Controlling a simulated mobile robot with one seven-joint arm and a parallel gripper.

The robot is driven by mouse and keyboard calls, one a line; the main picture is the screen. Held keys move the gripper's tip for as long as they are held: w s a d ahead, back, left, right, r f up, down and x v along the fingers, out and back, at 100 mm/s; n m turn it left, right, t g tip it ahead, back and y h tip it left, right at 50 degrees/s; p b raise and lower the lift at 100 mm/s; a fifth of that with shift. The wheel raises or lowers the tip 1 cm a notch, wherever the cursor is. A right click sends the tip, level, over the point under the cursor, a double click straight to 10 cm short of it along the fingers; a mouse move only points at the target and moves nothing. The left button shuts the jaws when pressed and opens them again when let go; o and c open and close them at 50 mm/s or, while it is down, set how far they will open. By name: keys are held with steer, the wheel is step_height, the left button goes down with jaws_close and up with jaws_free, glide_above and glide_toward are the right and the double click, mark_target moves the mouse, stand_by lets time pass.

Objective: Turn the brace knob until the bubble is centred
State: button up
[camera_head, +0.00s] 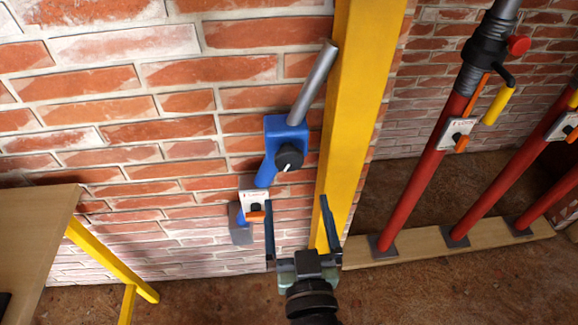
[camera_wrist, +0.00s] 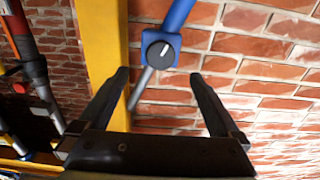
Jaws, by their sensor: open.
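The black brace knob (camera_head: 289,157) with a white pointer line sits on a blue bracket (camera_head: 283,130) on the brick wall, beside a yellow post. A grey tube (camera_head: 318,82) rises from the bracket and a blue tube runs down. My gripper (camera_head: 297,205) is open and empty, below the knob and apart from it. In the wrist view the knob (camera_wrist: 161,54) lies beyond the two fingers, between their tips. A small white gauge plate (camera_head: 253,202) with an orange part is below the bracket. Its bubble is too small to tell.
The yellow post (camera_head: 359,100) stands close to the right of the brace. Red props (camera_head: 432,165) stand on a wooden plank (camera_head: 490,238) at the right. A wooden table (camera_head: 38,235) with yellow legs is at the left.

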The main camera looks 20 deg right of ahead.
mark_target(291, 163)
steer(key=x, duration=0.9)
steer(key=shift+c, duration=0.3)
steer(key=c, duration=1.3)
steer(key=n+p, duration=0.2)
steer(key=n, duration=0.1)
steer(key=shift+r+n, duration=0.1)
steer(key=shift+n, duration=0.2)
steer(key=shift+n+p, duration=0.95)
steer(key=shift+n, duration=0.85)
